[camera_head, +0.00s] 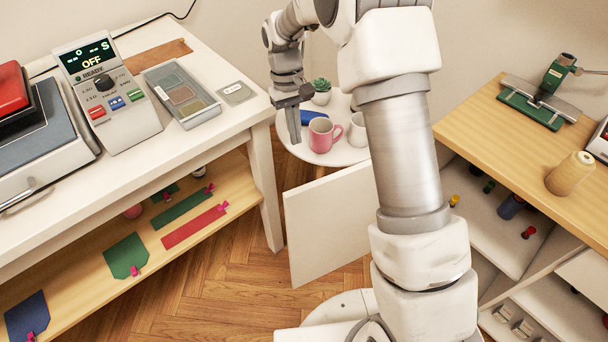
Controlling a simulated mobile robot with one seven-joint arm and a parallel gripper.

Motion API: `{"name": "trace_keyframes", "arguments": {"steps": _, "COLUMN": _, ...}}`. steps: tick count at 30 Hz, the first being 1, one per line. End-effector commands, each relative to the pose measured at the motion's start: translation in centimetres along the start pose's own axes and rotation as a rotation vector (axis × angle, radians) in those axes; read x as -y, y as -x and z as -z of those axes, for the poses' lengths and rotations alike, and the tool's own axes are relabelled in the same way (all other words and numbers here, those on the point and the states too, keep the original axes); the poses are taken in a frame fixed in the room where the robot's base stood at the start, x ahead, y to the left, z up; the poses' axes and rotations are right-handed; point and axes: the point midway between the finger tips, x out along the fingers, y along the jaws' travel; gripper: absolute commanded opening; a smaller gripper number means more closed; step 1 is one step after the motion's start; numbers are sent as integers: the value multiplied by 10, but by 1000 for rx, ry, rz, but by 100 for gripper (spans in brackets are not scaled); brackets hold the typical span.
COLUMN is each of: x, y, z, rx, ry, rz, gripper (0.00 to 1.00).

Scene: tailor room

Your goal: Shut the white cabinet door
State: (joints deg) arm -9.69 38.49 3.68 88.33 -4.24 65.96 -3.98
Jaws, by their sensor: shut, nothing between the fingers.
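The white cabinet door (322,226) stands open in the middle of the view, swung out over the wooden floor. Its right part is hidden behind my arm. The wood-topped cabinet (497,130) is on the right, with its shelves of spools open to view. My gripper (293,128) points down beyond the door's top edge, near the small round table. It is shut and empty, and looks apart from the door.
The small round white table (338,155) behind the door bears a pink mug (324,136), a white mug (358,130) and a plant (321,91). A white workbench (225,115) stands on the left. Floor (205,260) is clear between bench and door.

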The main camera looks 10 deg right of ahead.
Motion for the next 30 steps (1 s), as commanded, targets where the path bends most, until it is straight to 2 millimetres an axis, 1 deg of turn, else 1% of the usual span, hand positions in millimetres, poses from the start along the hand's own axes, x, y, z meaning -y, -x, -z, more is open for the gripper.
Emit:
{"name": "trace_keyframes", "arguments": {"steps": 1, "x": 1, "y": -9, "z": 4, "rx": 11, "ry": 5, "rz": 1, "gripper": 0}}
{"name": "trace_keyframes", "arguments": {"steps": 4, "x": 2, "y": -18, "z": 8, "rx": 21, "ry": 9, "rz": 2, "gripper": 0}}
{"name": "trace_keyframes", "arguments": {"steps": 8, "x": 3, "y": -31, "z": 8, "rx": 27, "ry": 11, "rz": 2, "gripper": 0}}
{"name": "trace_keyframes", "arguments": {"steps": 11, "x": 3, "y": -47, "z": 8, "rx": 27, "ry": 10, "rz": 2, "gripper": 0}}
{"name": "trace_keyframes", "arguments": {"steps": 21, "x": 3, "y": -122, "z": 6, "rx": 27, "ry": 9, "rz": 2, "gripper": 0}}
{"name": "trace_keyframes", "arguments": {"steps": 23, "x": 2, "y": -120, "z": -3, "rx": 23, "ry": 9, "rz": 2, "gripper": 0}}
{"name": "trace_keyframes", "arguments": {"steps": 27, "x": 2, "y": -123, "z": -18, "rx": 22, "ry": 9, "rz": 2, "gripper": 0}}
{"name": "trace_keyframes", "arguments": {"steps": 30, "x": 2, "y": -124, "z": -26, "rx": 23, "ry": 9, "rz": 2, "gripper": 0}}
